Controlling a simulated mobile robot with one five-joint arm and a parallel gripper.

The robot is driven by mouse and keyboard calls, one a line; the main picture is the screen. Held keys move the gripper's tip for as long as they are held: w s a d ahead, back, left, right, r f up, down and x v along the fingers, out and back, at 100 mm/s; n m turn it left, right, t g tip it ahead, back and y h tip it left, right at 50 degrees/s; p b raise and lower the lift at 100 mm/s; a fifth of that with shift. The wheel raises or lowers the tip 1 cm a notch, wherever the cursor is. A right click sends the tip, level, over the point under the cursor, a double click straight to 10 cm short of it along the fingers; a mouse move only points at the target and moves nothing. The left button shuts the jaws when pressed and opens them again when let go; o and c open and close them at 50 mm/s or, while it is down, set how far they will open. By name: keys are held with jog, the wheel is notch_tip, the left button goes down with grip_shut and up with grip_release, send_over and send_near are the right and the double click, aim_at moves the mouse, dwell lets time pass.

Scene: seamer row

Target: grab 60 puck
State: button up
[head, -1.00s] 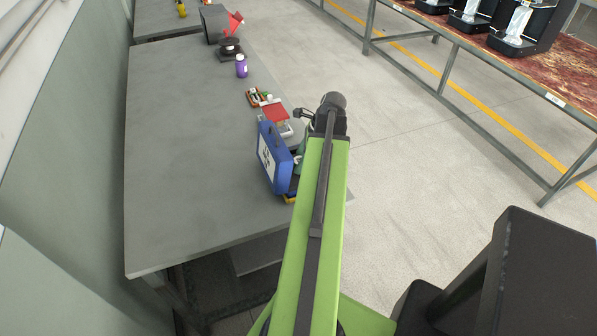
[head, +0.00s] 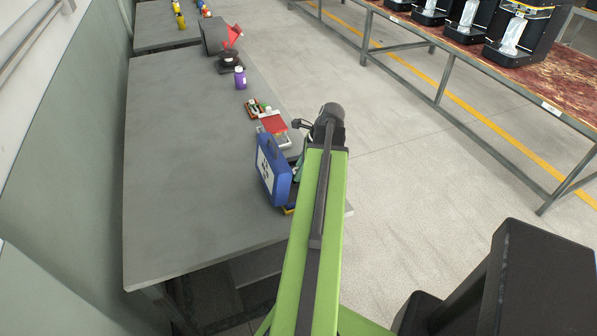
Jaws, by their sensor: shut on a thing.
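My gripper (head: 299,124) shows only as a small dark shape at the left of my arm's end, over the table's right edge. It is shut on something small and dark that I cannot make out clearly. I see no readable 60 on any puck. A grey table (head: 185,150) runs along the wall. A blue case (head: 272,172) with a white label stands upright on it near its right edge, just below and left of my gripper. My arm hides part of what lies behind the case.
The table's left is bare. A red-topped bench (head: 575,85) with black machines stands right, across open floor.

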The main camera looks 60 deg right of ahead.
notch_tip(320, 180, up, 4)
jog(key=p, duration=0.3)
jog(key=shift+r+p, duration=0.1)
jog(key=shift+p, duration=0.3)
jog(key=s+d+r+p, duration=0.1)
jog(key=s+r+p, duration=0.5)
jog(key=s, duration=0.5)
jog(key=shift+s+r, duration=0.25)
jog(key=shift+s, duration=0.1)
